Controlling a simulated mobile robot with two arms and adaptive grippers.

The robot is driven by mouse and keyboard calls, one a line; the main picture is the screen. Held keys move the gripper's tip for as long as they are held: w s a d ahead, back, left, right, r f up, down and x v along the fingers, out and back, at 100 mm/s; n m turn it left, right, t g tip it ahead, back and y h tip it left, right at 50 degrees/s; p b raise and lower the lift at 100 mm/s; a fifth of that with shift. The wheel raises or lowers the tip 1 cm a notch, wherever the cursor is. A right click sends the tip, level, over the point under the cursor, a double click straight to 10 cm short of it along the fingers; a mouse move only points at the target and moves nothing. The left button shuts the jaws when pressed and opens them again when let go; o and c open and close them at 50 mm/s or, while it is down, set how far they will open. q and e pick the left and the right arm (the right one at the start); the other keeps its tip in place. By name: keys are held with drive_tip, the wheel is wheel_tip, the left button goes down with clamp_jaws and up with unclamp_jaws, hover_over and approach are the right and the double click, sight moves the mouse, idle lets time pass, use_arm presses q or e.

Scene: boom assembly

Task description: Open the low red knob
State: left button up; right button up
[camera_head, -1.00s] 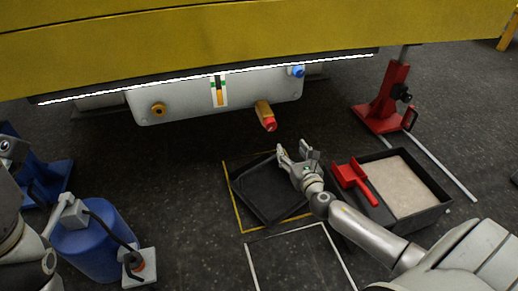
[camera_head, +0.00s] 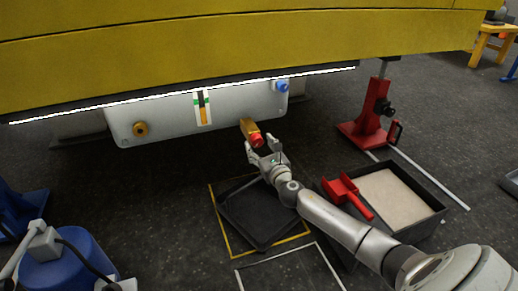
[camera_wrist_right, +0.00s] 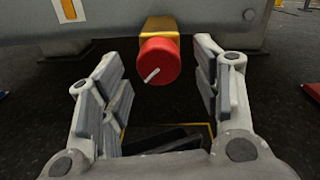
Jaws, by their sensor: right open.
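The low red knob (camera_head: 256,139) sits on the end of a brass fitting (camera_head: 247,126) at the lower right of the grey tank (camera_head: 170,117). In the right wrist view the red knob (camera_wrist_right: 158,60) is round, with a small pale pin on its face, and lies between and beyond my fingers. My right gripper (camera_head: 261,147) is open just below and in front of the knob. In the wrist view its two fingers (camera_wrist_right: 160,85) stand apart on either side, and I see no clear contact. My left gripper is not in view.
A black tray (camera_head: 232,222) lies on the floor inside a yellow outline. A red scoop (camera_head: 345,187) rests by a bin of pale material (camera_head: 436,212). A red jack stand (camera_head: 374,112) is at right. The yellow boom (camera_head: 200,45) hangs above.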

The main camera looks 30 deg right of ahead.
drive_tip(key=shift+w+d, duration=0.15)
drive_tip(key=shift+w, duration=0.55)
drive_tip(key=c, duration=1)
